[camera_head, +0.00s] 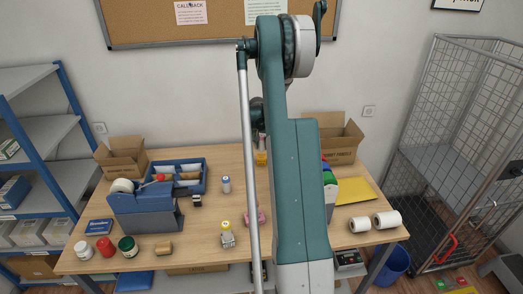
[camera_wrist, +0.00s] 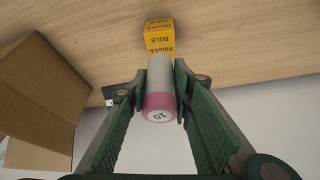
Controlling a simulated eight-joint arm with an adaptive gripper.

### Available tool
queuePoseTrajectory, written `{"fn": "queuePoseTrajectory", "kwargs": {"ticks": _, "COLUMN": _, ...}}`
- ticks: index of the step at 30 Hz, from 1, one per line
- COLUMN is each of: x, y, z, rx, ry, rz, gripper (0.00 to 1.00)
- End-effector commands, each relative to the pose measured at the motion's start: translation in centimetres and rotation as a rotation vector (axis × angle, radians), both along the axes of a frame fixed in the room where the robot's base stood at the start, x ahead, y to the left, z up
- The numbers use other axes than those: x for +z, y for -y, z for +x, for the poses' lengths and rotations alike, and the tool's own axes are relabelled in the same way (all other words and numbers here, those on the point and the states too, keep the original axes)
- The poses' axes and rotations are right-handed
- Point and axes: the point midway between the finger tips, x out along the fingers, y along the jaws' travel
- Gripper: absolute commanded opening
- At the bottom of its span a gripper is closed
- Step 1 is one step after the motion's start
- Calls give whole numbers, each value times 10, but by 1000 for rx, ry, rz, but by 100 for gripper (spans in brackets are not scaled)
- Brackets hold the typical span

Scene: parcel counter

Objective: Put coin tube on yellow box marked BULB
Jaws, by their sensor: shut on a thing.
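The coin tube (camera_wrist: 159,80), pale grey with a pink end marked 10, is between the fingers of my gripper (camera_wrist: 161,90) in the wrist view. My gripper is shut on it. The yellow box marked BULB (camera_wrist: 160,38) stands on the wooden table just beyond the tube, which overlaps its edge in this view. I cannot tell whether tube and box touch. In the head view the yellow box (camera_head: 261,159) shows beside my arm towards the back of the table. My gripper is mostly hidden behind my arm there.
An open cardboard box (camera_wrist: 35,95) is close at the left in the wrist view. In the head view, a blue tray (camera_head: 190,184), a tape dispenser (camera_head: 143,203), a small can (camera_head: 226,184) and a pink item (camera_head: 261,217) are on the table. Paper rolls (camera_head: 387,219) lie at the right.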

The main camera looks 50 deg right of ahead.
Motion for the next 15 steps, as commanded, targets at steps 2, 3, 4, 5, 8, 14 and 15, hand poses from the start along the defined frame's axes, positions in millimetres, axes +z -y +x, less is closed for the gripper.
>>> {"fn": "queuePoseTrajectory", "kwargs": {"ticks": 2, "x": -4, "y": 0, "z": 0, "rx": 0, "ry": 0, "rz": 0, "gripper": 7}}
{"fn": "queuePoseTrajectory", "kwargs": {"ticks": 3, "x": -6, "y": 0, "z": 0, "rx": 0, "ry": 0, "rz": 0, "gripper": 7}}
{"fn": "queuePoseTrajectory", "kwargs": {"ticks": 4, "x": -6, "y": 0, "z": 0, "rx": 0, "ry": 0, "rz": 0, "gripper": 7}}
{"fn": "queuePoseTrajectory", "kwargs": {"ticks": 5, "x": -7, "y": 0, "z": 0, "rx": 0, "ry": 0, "rz": 0, "gripper": 7}}
{"fn": "queuePoseTrajectory", "kwargs": {"ticks": 8, "x": -7, "y": 0, "z": 0, "rx": 0, "ry": 0, "rz": 0, "gripper": 7}}
{"fn": "queuePoseTrajectory", "kwargs": {"ticks": 14, "x": -8, "y": 0, "z": 0, "rx": 0, "ry": 0, "rz": 0, "gripper": 7}}
{"fn": "queuePoseTrajectory", "kwargs": {"ticks": 15, "x": -10, "y": 0, "z": 0, "rx": 0, "ry": 0, "rz": 0, "gripper": 7}}
